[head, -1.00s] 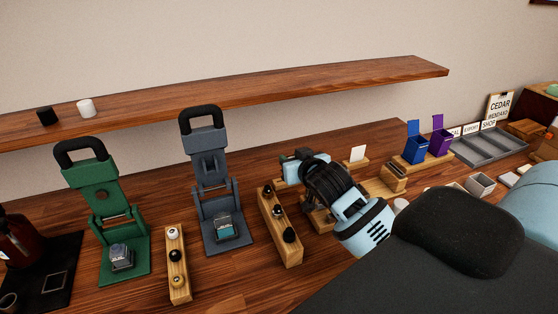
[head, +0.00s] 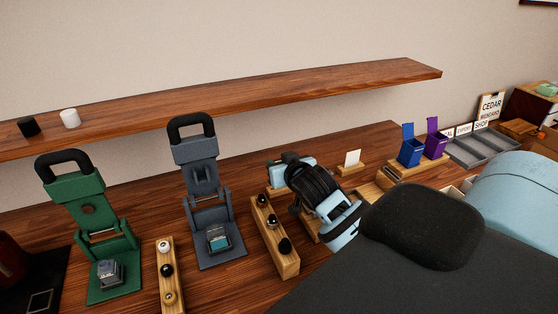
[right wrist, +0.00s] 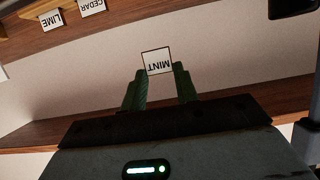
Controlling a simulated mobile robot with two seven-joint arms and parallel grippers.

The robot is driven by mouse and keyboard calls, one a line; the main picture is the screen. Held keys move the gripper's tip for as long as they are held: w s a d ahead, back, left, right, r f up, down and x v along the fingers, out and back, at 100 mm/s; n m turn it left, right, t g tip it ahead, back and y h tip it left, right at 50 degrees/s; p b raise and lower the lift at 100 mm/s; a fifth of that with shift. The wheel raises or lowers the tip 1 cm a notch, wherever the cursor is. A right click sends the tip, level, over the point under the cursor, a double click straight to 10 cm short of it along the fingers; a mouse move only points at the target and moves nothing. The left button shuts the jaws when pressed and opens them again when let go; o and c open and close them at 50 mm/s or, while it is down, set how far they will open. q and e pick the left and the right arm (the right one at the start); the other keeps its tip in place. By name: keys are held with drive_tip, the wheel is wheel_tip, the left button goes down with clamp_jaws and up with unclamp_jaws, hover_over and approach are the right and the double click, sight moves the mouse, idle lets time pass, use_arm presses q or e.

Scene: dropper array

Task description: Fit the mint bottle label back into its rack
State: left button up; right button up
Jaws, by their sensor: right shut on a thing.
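The mint bottle label (right wrist: 156,62) is a small white card with a dark border and the word MINT, upside down in the right wrist view. My right gripper (right wrist: 161,76) is shut on it, with a green finger at each side of its lower part. In the head view, my right gripper (head: 296,170) is over the table behind the dropper stand, and its fingertips and the label are hidden. My left gripper is not in view.
A wooden stand (head: 275,240) with dark droppers is close to the right gripper. Grey (head: 208,200) and green (head: 90,230) presses stand left. A long shelf (head: 230,98) runs above.

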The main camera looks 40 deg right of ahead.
drive_tip(key=shift+f+b, duration=0.4)
drive_tip(key=shift+f, duration=1.35)
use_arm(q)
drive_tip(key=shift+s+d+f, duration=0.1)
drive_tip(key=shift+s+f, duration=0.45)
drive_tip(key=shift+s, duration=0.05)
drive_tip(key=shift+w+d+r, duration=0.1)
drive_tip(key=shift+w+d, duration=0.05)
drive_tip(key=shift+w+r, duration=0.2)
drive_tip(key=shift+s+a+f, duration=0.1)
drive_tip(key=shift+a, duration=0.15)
use_arm(e)
drive_tip(key=shift+p, duration=0.45)
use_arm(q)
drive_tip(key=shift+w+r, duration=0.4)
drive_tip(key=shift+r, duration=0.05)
